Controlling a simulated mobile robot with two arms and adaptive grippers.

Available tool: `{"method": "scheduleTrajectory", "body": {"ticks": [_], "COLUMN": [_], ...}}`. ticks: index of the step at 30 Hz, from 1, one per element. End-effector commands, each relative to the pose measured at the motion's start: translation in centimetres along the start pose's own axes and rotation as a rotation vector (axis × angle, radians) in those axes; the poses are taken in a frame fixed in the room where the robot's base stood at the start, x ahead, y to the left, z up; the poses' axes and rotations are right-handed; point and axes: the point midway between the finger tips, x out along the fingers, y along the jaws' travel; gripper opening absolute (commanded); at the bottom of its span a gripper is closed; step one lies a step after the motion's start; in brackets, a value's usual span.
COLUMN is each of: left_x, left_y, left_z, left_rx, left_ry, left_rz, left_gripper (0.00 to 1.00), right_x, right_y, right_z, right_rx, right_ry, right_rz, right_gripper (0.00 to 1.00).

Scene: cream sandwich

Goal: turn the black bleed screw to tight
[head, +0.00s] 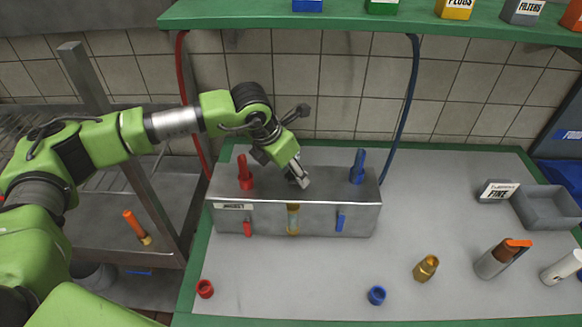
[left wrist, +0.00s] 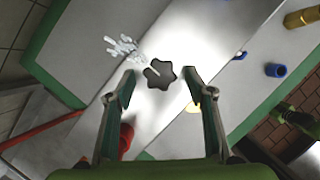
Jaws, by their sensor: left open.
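The black bleed screw (left wrist: 160,75) is a star-shaped knob on top of the grey metal block (head: 350,190). My left gripper (head: 302,177) points down over the middle of the block's top. In the left wrist view its open fingers (left wrist: 161,78) stand on either side of the knob, with a gap on both sides. In the head view the gripper mostly hides the knob. I cannot tell the fingertips' exact height over it.
A red fitting (head: 245,172) and a blue fitting (head: 358,168) with hoses stand on the block either side of my gripper. White flecks (left wrist: 125,47) show beside the knob. A red cap (head: 205,289), blue cap (head: 377,295) and brass fitting (head: 426,268) lie in front.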

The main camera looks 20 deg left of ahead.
Motion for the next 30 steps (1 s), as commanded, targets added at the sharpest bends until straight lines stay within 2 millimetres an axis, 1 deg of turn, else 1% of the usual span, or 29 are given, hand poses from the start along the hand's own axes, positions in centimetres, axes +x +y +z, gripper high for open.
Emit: {"method": "scheduleTrajectory", "body": {"ticks": [6,7,8,9,11,12,17,22,26,30], "left_x": [0.1,0.1,0.1,0.1,0.1,0.1,0.1,0.2,0.4,0.5], "left_y": [0.0,0.0,0.0,0.0,0.0,0.0,0.1,0.1,0.2,0.3], "left_z": [0.0,0.0,0.0,0.0,0.0,0.0,0.0,-0.1,-0.1,-0.1], "left_rx": [0.0,0.0,0.0,0.0,0.0,0.0,0.001,0.025,0.074,0.16], "left_ry": [0.0,0.0,0.0,0.0,0.0,0.0,0.0,-0.001,0.0,-0.002], "left_rz": [0.0,0.0,0.0,0.0,0.0,0.0,0.0,-0.01,-0.03,-0.067], "left_gripper": [0.49,0.47,0.39,0.28,0.13,0.11,0.11,0.11,0.11,0.11], "right_x": [0.0,0.0,0.0,0.0,0.0,0.0,0.1,0.7,1.6,3.1], "right_y": [0.7,0.8,0.8,0.9,0.9,1.0,1.1,1.1,1.0,1.0], "right_z": [0.1,0.1,0.1,0.1,0.0,0.0,0.0,0.0,0.1,0.2], "right_rx": [0.0,0.0,0.0,0.001,0.002,0.002,0.002,0.002,0.002,0.002], "right_ry": [-0.001,-0.001,-0.001,-0.001,-0.001,0.0,0.0,0.0,0.0,0.0], "right_rz": [0.008,0.009,0.009,0.01,0.011,0.012,0.012,0.012,0.012,0.012], "right_gripper": [0.4,0.4,0.4,0.4,0.4,0.4,0.4,0.4,0.4,0.4]}}
